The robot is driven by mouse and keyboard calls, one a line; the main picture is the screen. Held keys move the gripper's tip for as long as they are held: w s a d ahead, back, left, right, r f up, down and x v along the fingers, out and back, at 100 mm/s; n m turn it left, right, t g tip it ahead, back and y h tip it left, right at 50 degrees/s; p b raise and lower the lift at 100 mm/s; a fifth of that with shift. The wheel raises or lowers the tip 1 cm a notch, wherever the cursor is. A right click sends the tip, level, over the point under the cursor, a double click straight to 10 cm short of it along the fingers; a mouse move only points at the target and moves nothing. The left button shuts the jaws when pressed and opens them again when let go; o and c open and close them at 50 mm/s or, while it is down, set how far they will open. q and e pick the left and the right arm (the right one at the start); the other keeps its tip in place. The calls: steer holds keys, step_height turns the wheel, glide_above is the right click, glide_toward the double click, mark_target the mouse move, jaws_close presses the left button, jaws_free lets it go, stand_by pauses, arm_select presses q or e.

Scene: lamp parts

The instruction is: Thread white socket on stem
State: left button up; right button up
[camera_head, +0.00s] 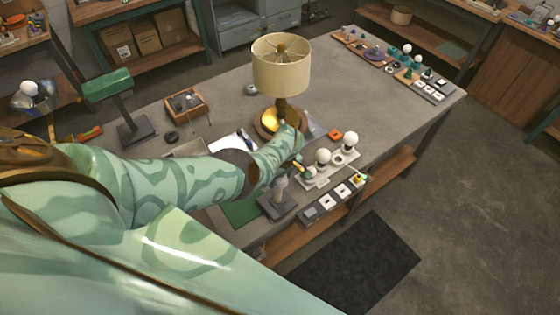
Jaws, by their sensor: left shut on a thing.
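The lamp stands upright on the table, with a cream shade (281,68), a dark brown stem (281,104) and a round wooden base (266,122). My left gripper (288,126) reaches in from the left at the lower part of the stem. It is shut, seemingly on the stem; the fingertips are small and partly hidden by my own arm. I cannot pick out the white socket for certain; the shade hides most of the upper stem. My right gripper is not in view.
A strip with white bulbs (323,156) and a grey stand (278,194) are close to my left forearm. Dark blocks with white tops (326,204) line the front edge. A wooden tray (186,104) lies left.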

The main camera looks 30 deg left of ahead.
arm_select(q)
steer(key=m+p, duration=0.1)
steer(key=m, duration=0.3)
steer(key=shift+s, duration=0.2)
steer(key=m, duration=0.3)
steer(key=shift+f, duration=0.2)
steer(key=o, duration=0.7)
steer(key=shift+c, duration=0.2)
steer(key=o, duration=0.3)
steer(key=shift+w+a, duration=0.1)
steer(key=shift+w, duration=0.05)
